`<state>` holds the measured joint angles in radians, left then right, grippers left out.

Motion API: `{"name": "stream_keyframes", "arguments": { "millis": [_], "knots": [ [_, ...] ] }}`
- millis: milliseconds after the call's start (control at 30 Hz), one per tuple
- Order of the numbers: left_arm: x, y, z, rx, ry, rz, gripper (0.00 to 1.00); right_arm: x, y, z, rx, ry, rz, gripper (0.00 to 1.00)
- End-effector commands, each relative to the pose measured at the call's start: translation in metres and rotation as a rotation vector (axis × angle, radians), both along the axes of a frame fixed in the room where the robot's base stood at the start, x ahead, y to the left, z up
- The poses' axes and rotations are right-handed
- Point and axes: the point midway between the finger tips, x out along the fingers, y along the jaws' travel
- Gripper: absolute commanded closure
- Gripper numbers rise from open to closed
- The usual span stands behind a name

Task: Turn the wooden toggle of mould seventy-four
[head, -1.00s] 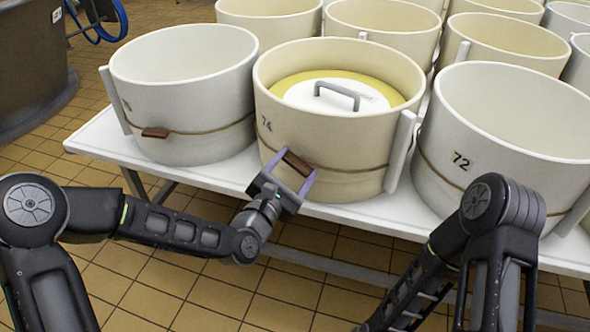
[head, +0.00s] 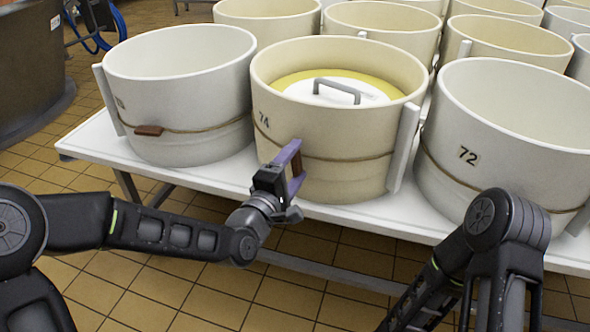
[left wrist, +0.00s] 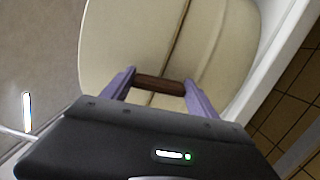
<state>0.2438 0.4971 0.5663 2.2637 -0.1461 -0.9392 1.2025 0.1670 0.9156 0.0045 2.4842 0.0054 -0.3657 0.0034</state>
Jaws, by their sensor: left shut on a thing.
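Mould seventy-four (head: 340,170) is a cream round tub with a cord around it and "74" on its front left. A white lid (head: 345,92) with a grey handle and a yellow rim sits inside it. Its wooden toggle (head: 296,163) is brown and stands near upright against the front of the tub. My left gripper (head: 294,165) is shut on the toggle, one finger at each end. The left wrist view also shows the toggle (left wrist: 158,84) between the purple fingers, across the cord. My right arm shows at the lower right, but its gripper is out of view.
The moulds stand on a white table (head: 225,187). An empty mould (head: 180,100) with its own toggle (head: 149,130) stands at left, and mould seventy-two (head: 510,150) at right. More moulds stand behind. A dark vat (head: 30,70) is at far left.

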Motion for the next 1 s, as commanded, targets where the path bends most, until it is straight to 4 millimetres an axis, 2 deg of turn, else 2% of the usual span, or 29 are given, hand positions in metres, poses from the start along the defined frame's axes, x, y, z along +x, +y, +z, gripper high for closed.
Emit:
{"name": "stream_keyframes", "arguments": {
  "millis": [33,300,800,833,1000],
  "knots": [
    [-0.0006,-0.0005,-0.0028,0.028,-0.013,-0.001,0.72,0.0004,0.0003,-0.0056,0.0,-0.001,0.0,0.58],
    [-0.0006,-0.0002,-0.0025,0.127,-0.06,-0.001,0.72,0.002,0.0007,-0.0128,-0.001,-0.006,-0.002,0.58],
    [-0.0006,-0.0003,-0.002,0.147,-0.068,-0.001,0.72,0.0022,0.0008,-0.0135,-0.001,-0.006,-0.002,0.58],
    [-0.0006,-0.0003,-0.002,0.147,-0.068,-0.001,0.3,0.0022,0.0008,-0.0135,-0.001,-0.006,-0.002,0.58],
    [-0.0003,-0.0002,-0.0017,0.146,-0.069,-0.001,0.16,0.0021,0.0008,-0.0135,-0.001,-0.006,-0.002,0.58]
  ]
}}
